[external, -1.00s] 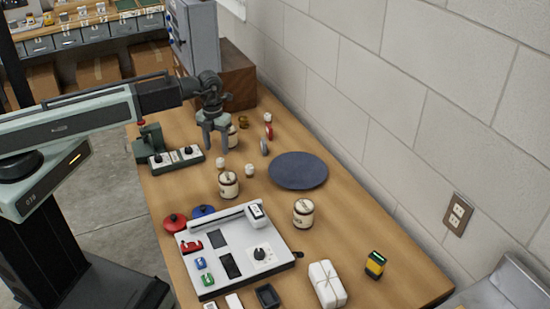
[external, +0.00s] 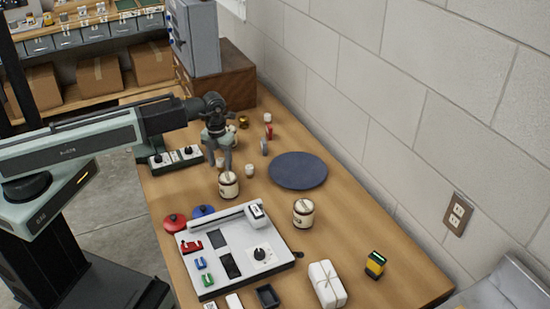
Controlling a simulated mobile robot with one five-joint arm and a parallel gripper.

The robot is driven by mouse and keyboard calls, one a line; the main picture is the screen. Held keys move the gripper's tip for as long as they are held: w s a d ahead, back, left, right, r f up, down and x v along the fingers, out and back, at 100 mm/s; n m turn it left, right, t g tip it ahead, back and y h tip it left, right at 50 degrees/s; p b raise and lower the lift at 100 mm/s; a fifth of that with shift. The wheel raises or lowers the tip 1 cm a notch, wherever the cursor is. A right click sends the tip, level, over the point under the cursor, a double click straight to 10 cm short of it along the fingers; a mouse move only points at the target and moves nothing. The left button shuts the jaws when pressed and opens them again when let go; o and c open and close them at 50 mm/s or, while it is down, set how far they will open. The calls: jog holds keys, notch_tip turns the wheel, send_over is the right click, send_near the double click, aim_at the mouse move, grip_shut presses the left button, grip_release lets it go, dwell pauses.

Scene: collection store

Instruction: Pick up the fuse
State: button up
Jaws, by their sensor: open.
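I cannot tell for certain which item is the fuse. Small white pieces that could be fuses stand on the wooden table: a white piece (external: 250,170) right of my gripper, and another (external: 267,118) farther back. A third white piece (external: 220,162) shows at my fingers. My gripper (external: 221,168) points down with its fingers apart and nothing seen between them. It is over the table, just behind a cream jar-like piece with dark bands (external: 228,188); whether it touches anything is unclear.
A similar banded piece (external: 303,216) stands to the right, near a dark blue round mat (external: 298,171). A white panel (external: 235,255) with switches lies in front. A wrapped white parcel (external: 326,285) and yellow-black device (external: 375,264) are front right. A block wall (external: 400,110) borders the table.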

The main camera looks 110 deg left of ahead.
grip_shut()
jog(key=shift+r, duration=0.15)
